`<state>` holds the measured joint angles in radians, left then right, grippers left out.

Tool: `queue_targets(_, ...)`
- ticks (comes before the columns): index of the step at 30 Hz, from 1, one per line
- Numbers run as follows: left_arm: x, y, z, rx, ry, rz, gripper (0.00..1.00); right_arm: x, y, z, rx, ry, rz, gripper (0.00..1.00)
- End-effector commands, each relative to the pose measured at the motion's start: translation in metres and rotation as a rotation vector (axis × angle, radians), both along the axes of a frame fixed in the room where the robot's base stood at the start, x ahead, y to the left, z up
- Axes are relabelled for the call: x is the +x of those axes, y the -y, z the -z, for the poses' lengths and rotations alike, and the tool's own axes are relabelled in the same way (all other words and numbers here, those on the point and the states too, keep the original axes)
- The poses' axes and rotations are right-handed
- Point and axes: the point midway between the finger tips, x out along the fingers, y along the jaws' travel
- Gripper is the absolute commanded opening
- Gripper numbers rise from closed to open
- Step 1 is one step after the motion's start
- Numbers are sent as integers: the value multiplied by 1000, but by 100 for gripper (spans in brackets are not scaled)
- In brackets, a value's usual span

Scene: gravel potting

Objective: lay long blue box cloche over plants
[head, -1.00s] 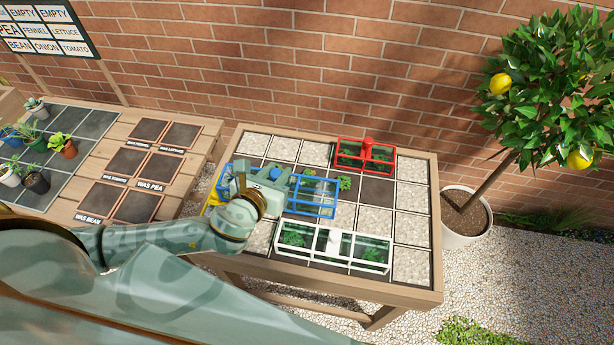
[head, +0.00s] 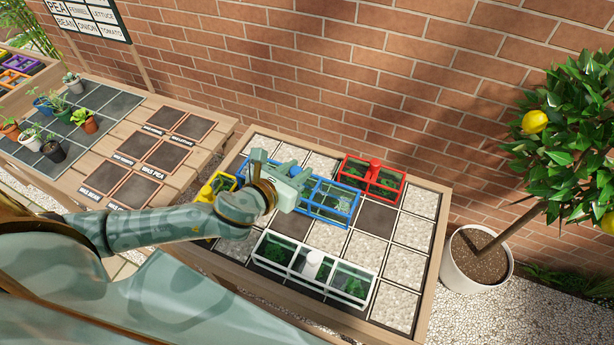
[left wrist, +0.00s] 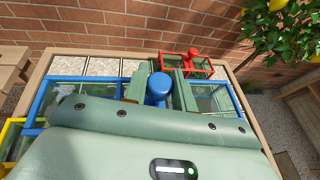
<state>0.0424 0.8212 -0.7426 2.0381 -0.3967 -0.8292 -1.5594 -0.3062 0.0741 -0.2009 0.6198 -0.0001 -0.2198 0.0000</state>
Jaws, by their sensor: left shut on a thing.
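The long blue box cloche (head: 329,215) has clear panes in a blue frame and lies along the middle row of the tiled table. My left gripper (head: 288,178) is over its middle and hides part of it. In the left wrist view, my left gripper (left wrist: 159,88) is shut on the cloche's blue knob (left wrist: 157,92), and the blue frame (left wrist: 40,100) reaches out on both sides. Green leaves (head: 343,204) show through the right end panes. I cannot tell whether the lower rim touches the tiles. My right gripper is not in view.
A red cloche (head: 372,177) stands close behind, a white cloche (head: 314,268) in front, and a yellow one (head: 218,186) at the left. Bare tiles (head: 405,233) lie to the right. A side table (head: 125,115) holds small pots. A lemon tree (head: 570,140) stands at the right.

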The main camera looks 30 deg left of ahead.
Motion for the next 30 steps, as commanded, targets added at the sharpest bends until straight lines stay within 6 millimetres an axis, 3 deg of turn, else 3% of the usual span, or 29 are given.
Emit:
queue_targets(4,37,-7,18,-2,4,-3,0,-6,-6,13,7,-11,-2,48)
queue_targets(9,60,-12,52,-1,-1,-3,0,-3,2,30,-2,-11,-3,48)
queue_targets(12,68,-14,61,-1,0,-1,0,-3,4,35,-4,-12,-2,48)
queue_targets(19,80,-16,74,-2,1,-1,0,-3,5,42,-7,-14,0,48)
queue_targets(24,81,-17,105,-2,-3,-1,0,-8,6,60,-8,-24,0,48)
queue_targets(30,81,-17,104,-2,1,-1,0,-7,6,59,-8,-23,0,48)
